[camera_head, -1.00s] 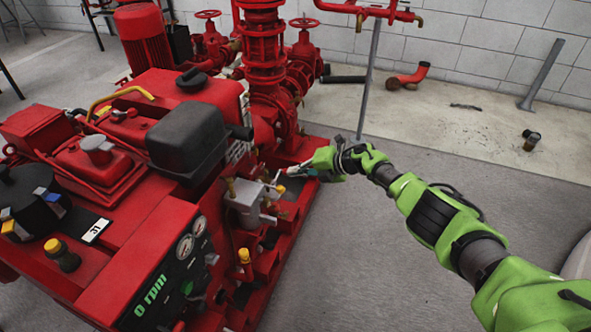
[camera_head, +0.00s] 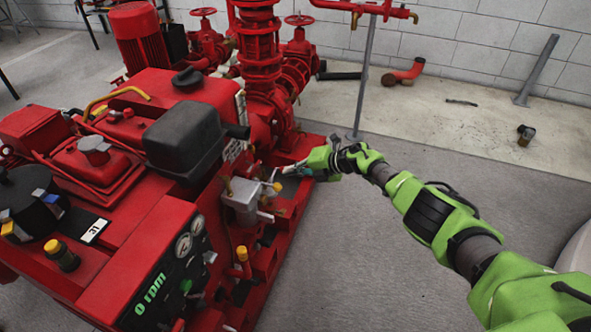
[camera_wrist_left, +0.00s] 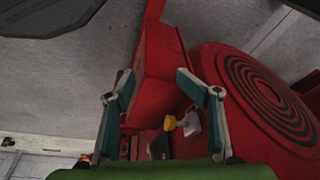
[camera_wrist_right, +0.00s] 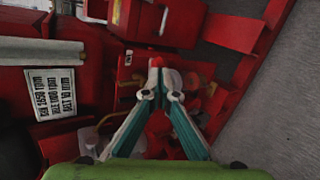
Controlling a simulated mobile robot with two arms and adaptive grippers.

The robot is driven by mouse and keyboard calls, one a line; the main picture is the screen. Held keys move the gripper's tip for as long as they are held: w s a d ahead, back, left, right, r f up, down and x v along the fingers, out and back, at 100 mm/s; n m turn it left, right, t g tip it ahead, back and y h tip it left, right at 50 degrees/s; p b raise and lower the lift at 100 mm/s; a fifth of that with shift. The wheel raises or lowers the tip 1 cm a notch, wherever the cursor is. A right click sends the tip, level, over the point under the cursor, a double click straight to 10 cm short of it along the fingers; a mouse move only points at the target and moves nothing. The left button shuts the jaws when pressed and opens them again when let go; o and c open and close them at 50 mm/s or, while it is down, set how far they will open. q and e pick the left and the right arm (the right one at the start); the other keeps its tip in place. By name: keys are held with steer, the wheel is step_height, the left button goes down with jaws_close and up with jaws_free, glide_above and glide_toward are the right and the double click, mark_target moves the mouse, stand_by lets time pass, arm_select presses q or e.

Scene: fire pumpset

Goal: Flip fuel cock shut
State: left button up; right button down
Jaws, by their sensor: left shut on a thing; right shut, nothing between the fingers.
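On the side of the red pumpset, a grey metal box (camera_head: 242,203) carries small levers, one with a yellow tip (camera_head: 277,187). I cannot tell for certain which lever is the fuel cock. My right gripper (camera_head: 290,170) is beside this box, just right of and above the yellow tip, apart from it. In the right wrist view its fingers (camera_wrist_right: 161,68) meet at the tips with nothing held; a red spot shows at the tips.
The red engine's black tank (camera_head: 187,138) and gauge panel (camera_head: 165,278) stand left of the box. Red pump piping (camera_head: 262,60) rises behind. Grey floor (camera_head: 340,270) is clear at the front right.

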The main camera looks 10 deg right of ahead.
arm_select(q)
steer(key=shift+s+d+f, duration=0.2)
steer(key=shift+s+d, duration=0.1)
steer(key=shift+d, duration=0.1)
arm_select(e)
steer(key=v, duration=1.2)
steer(key=shift+a, duration=0.1)
steer(key=shift+s+f, duration=0.1)
